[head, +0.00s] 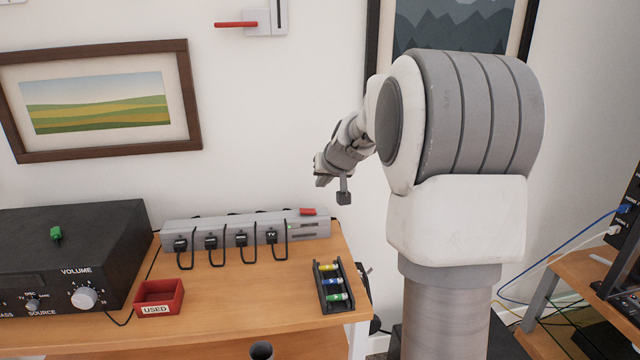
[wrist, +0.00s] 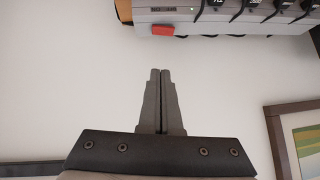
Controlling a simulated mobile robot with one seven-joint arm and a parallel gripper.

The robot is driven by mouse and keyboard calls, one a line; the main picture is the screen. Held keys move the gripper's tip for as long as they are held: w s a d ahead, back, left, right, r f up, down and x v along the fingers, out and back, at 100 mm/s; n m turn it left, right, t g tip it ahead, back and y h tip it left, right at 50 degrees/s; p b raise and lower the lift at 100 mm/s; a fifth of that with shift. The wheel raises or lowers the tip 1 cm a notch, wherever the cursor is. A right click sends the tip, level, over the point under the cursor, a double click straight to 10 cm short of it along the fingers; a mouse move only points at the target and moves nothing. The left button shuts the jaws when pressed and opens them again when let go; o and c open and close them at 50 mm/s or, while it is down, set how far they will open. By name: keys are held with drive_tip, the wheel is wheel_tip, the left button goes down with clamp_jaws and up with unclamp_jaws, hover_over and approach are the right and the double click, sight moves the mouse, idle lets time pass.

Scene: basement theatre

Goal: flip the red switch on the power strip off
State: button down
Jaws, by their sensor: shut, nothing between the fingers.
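The grey power strip (head: 200,230) lies along the back of the wooden desk, against the wall, with several black plugs in it. Its red switch (head: 308,211) sits on top at the right end. In the wrist view the red switch (wrist: 163,30) shows at the top, on the end of the strip (wrist: 180,16). My gripper (head: 344,198) is above and to the right of the strip's right end, apart from it. In the wrist view its two fingers (wrist: 158,72) are together, with nothing between them, and point toward the switch across a gap.
A black battery tray (head: 333,309) stands at the desk's right front. A red box marked USED (head: 158,311) and a black amplifier (head: 70,250) are to the left. A framed landscape (head: 97,100) and a red-handled lever (head: 236,24) are on the wall.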

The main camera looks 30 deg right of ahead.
drive_tip(key=shift+r+p, duration=0.1)
drive_tip(key=shift+p, duration=0.2)
drive_tip(key=shift+w+a+r+p, duration=0.25)
drive_tip(key=shift+a+p, duration=0.4)
drive_tip(key=shift+p, duration=0.95)
drive_tip(key=shift+f, duration=0.1)
drive_tip(key=b, duration=0.1)
hover_over(308, 211)
drive_tip(key=s, duration=0.2)
drive_tip(key=f, duration=0.7)
drive_tip(key=shift+w+a, duration=0.25)
wheel_tip(308, 211, down, 3)
drive_tip(key=shift+w+a+r+b, duration=0.1)
drive_tip(key=shift+a+r+b, duration=0.1)
drive_tip(key=shift+b, duration=0.35)
drive_tip(key=shift+f, duration=0.7)
